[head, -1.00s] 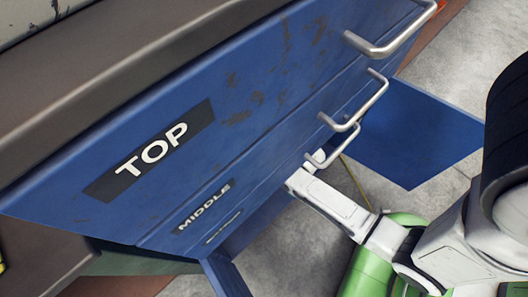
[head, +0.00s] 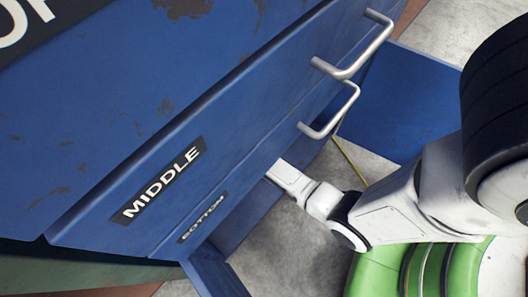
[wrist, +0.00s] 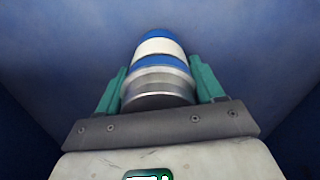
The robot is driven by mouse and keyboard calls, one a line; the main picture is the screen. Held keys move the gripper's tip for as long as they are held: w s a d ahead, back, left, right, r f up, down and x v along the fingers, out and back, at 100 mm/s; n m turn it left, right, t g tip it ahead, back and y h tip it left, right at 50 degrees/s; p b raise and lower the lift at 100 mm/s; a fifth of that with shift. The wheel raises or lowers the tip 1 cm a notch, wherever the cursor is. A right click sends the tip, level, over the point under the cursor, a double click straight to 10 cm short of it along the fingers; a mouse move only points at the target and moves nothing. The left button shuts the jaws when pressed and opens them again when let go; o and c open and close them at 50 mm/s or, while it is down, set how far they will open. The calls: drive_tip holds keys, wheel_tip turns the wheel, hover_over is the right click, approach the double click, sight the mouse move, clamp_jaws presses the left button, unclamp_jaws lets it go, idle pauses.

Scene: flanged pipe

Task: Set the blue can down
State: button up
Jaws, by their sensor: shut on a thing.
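The blue can (wrist: 160,68) shows in the wrist view, with blue and white bands and a bare metal end towards me. My gripper (wrist: 159,76) has its two teal fingers on either side of the can and is shut on it. Blue surfaces (wrist: 60,50) surround the can ahead and at both sides. I cannot tell whether the can touches them. In the head view, my white arm reaches in below the blue drawer fronts. The can and fingers are hidden there.
Blue drawer fronts labelled MIDDLE (head: 160,183) and BOTTOM (head: 203,217) have protruding metal handles (head: 350,50). A blue panel (head: 385,110) stands out at the right, and another blue edge (head: 213,272) at the bottom. Grey concrete floor (head: 285,250) shows between them.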

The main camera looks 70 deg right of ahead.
drive_tip(key=shift+f, duration=0.35)
drive_tip(key=shift+f, duration=0.1)
drive_tip(key=o, duration=1.3)
drive_tip(key=shift+o, duration=0.2)
wheel_tip(320, 180, up, 12)
drive_tip(key=p, duration=0.6)
drive_tip(key=shift+p, duration=0.35)
